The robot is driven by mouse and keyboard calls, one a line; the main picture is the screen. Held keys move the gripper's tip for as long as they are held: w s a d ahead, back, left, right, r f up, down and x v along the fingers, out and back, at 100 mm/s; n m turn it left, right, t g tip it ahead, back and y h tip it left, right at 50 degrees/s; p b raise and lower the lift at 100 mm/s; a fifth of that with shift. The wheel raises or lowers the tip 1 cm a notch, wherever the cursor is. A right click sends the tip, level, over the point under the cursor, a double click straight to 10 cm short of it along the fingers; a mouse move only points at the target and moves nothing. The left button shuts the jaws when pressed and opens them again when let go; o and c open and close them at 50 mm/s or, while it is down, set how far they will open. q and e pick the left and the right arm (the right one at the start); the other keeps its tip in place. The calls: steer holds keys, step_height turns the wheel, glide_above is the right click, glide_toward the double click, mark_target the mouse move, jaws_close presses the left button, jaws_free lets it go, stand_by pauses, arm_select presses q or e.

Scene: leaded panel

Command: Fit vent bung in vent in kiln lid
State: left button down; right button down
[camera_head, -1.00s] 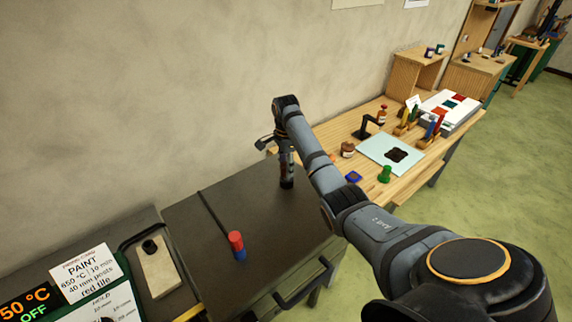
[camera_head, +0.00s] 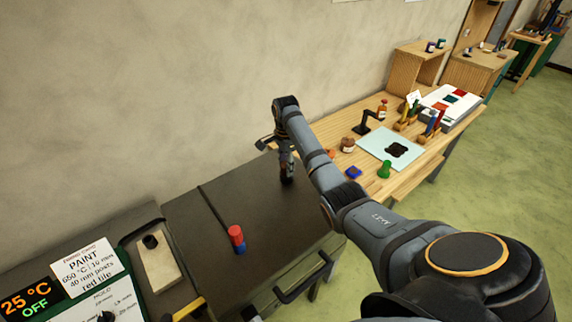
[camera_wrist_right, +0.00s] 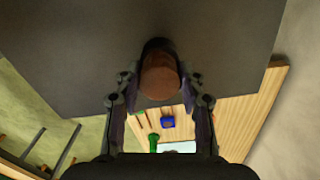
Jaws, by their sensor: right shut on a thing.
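The kiln lid (camera_head: 215,275) is a broad dark grey slab at centre left in the head view; it also fills the top of the wrist view (camera_wrist_right: 70,50). My right gripper (camera_head: 287,172) points down over the lid's back right part. In the wrist view its two fingers (camera_wrist_right: 160,98) are shut on the sides of a brown round bung (camera_wrist_right: 161,80). A dark round patch lies just beyond the bung; I cannot tell whether it is the vent, shadow or the bung's lower part. Whether the bung touches the lid is unclear. My left gripper is not in view.
A control panel (camera_head: 85,268) stands left. The wooden bench (camera_head: 408,168) at right holds jars, a pale sheet and a green piece. The wall is close behind.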

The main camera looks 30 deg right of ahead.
steer(key=c, duration=0.7)
jaws_free()
step_height(320, 180, up, 2)
steer(key=shift+r, duration=2.55)
